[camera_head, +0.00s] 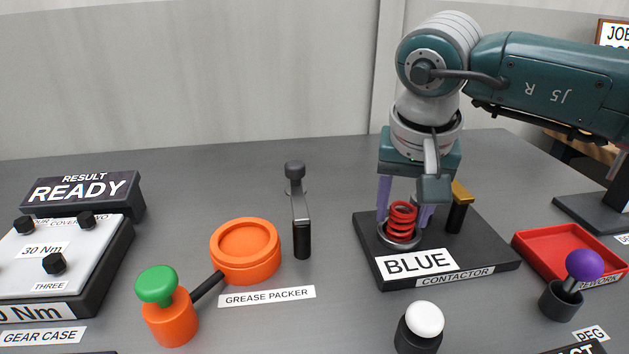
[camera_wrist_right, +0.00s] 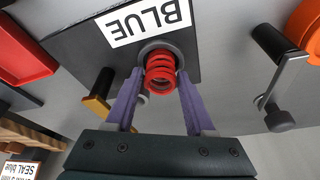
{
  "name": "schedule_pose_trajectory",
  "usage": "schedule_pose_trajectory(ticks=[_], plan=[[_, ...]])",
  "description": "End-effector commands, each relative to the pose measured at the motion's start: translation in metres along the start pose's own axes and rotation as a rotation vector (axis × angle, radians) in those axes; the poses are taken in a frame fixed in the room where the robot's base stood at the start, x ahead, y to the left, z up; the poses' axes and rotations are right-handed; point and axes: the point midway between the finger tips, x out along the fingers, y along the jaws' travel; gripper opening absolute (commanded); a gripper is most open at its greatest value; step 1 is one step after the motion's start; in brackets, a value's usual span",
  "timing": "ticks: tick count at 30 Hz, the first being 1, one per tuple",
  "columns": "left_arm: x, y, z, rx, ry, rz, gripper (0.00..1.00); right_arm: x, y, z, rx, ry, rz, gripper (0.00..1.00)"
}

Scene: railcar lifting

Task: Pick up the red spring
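The red spring (camera_head: 402,222) stands upright in a grey ring seat on the black contactor base (camera_head: 478,257), behind its BLUE label. My right gripper (camera_head: 404,208) is above the base, pointing down, with its two purple fingers on either side of the spring. In the right wrist view the spring (camera_wrist_right: 160,75) shows between the fingertips (camera_wrist_right: 160,82), with a small gap on each side. The right gripper looks open and not closed on it. My left gripper is not in view.
A yellow-topped black post (camera_head: 459,205) stands on the base just right of the gripper. A lever with a black grip (camera_head: 301,220) and an orange grease packer (camera_head: 245,252) are to the left. A red tray (camera_head: 552,247) and a purple knob (camera_head: 584,265) are to the right.

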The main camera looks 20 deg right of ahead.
Motion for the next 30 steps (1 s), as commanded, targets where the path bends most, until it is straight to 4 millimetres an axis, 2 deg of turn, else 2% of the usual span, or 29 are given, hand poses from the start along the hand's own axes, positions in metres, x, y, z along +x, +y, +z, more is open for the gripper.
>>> schedule_pose_trajectory(ticks=[2,14,26,30], plan=[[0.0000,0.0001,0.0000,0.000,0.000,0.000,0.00,-0.0002,0.0000,-0.0002,0.000,0.000,0.000,0.44],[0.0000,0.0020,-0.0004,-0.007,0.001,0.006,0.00,-0.0003,0.0000,-0.0002,0.000,0.000,0.000,0.00],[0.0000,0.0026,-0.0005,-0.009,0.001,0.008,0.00,-0.0011,-0.0001,-0.0008,0.001,0.001,-0.001,0.00],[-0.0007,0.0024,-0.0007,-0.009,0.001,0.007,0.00,-0.0075,-0.0001,-0.0035,0.001,0.003,-0.001,0.00]])
